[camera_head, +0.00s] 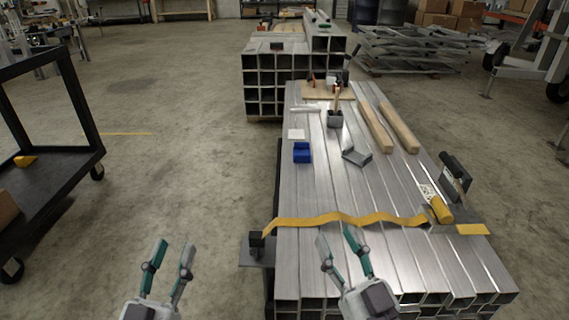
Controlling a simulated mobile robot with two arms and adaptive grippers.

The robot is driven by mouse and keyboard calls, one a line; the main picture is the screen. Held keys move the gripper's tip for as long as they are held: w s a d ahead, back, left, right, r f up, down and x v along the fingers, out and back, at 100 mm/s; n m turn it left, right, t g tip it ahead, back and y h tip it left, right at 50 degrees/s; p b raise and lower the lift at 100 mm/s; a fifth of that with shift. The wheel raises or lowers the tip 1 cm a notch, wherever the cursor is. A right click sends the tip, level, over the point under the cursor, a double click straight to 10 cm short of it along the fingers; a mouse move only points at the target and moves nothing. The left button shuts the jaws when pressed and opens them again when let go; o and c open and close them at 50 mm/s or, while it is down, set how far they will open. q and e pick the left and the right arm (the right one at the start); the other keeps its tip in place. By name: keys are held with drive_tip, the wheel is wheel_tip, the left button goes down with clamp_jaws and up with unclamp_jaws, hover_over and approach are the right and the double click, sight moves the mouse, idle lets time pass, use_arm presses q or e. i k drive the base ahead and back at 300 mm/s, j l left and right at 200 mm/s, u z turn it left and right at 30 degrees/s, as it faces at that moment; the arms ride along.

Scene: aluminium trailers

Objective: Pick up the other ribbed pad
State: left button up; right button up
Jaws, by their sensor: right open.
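No pad shows clear ribs at this size, so I cannot tell which thing is the ribbed pad. A dark upright piece (455,174) stands at the right edge of the stack of aluminium tubes (310,265). A small black block (256,243) sits at the stack's left edge, by the end of a wavy yellow strap (340,218). A grey angled piece (357,156) lies on the tubes. My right gripper (338,240) is open and empty over the near end of the stack, by the strap. My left gripper (173,250) is open and empty over the floor left of the stack.
A blue block (302,153), a dark cup (335,119) and two wooden bars (387,126) lie farther back on the tubes. A yellow roll (441,209) and a flat yellow piece (473,229) are at right. A black cart (55,165) stands left; floor between is clear.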

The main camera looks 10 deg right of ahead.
sight(302, 152)
drive_tip(key=i+j+z, duration=0.1)
drive_tip(key=j, duration=0.35)
drive_tip(key=i+j+z, duration=0.1)
drive_tip(key=j, duration=0.4)
drive_tip(key=i+j+z, duration=0.1)
drive_tip(key=j, duration=0.4)
drive_tip(key=i+j+z, duration=0.15)
drive_tip(key=j, duration=0.35)
drive_tip(key=i+j+z, duration=0.2)
drive_tip(key=i+j, duration=0.3)
drive_tip(key=i+j+z, duration=0.2)
drive_tip(key=i+j, duration=0.25)
drive_tip(key=i+z, duration=0.15)
drive_tip(key=i, duration=0.9)
